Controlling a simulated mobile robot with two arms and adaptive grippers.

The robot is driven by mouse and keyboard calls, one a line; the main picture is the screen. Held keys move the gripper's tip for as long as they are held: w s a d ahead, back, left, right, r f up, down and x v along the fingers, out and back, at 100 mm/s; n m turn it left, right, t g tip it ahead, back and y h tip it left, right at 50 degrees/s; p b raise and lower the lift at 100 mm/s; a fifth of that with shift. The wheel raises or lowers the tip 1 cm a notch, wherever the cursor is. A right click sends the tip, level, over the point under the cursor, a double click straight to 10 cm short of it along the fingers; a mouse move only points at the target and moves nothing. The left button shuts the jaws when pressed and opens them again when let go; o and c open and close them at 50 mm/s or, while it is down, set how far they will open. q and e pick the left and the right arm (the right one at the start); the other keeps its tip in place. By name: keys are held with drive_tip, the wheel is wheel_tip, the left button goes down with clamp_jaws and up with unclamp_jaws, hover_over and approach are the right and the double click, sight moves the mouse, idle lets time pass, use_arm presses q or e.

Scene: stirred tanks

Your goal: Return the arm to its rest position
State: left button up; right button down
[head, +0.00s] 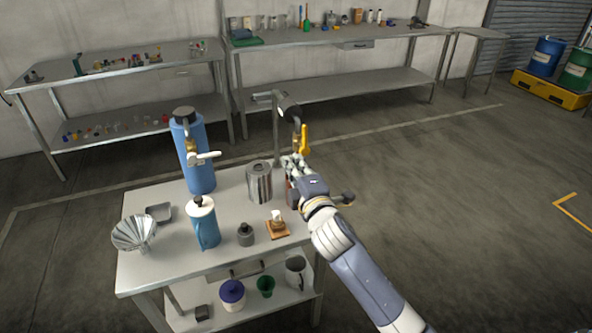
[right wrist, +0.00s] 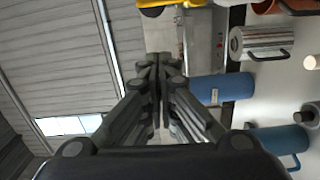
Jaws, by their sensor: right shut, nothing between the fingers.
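My right arm reaches in from the lower right in the head view. Its gripper (head: 293,165) is at the right side of the near metal table (head: 165,262), beside the steel canister (head: 259,182) and below the yellow-handled tap (head: 304,138). I cannot tell whether it touches either. In the right wrist view the gripper's fingers (right wrist: 160,62) are together, with nothing between them. My left gripper is not in view.
The table holds a tall blue tank (head: 200,165), a blue jug (head: 205,226), a steel funnel (head: 134,233), a small grey bottle (head: 246,236) and a wooden block (head: 278,230). Benches stand along the wall. The floor to the right (head: 460,210) is clear.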

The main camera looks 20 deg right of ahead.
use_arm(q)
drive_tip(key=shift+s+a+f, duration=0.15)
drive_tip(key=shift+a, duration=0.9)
use_arm(e)
drive_tip(key=shift+s+d+f, duration=0.1)
drive_tip(key=shift+s+d, duration=0.05)
drive_tip(key=shift+s, duration=0.35)
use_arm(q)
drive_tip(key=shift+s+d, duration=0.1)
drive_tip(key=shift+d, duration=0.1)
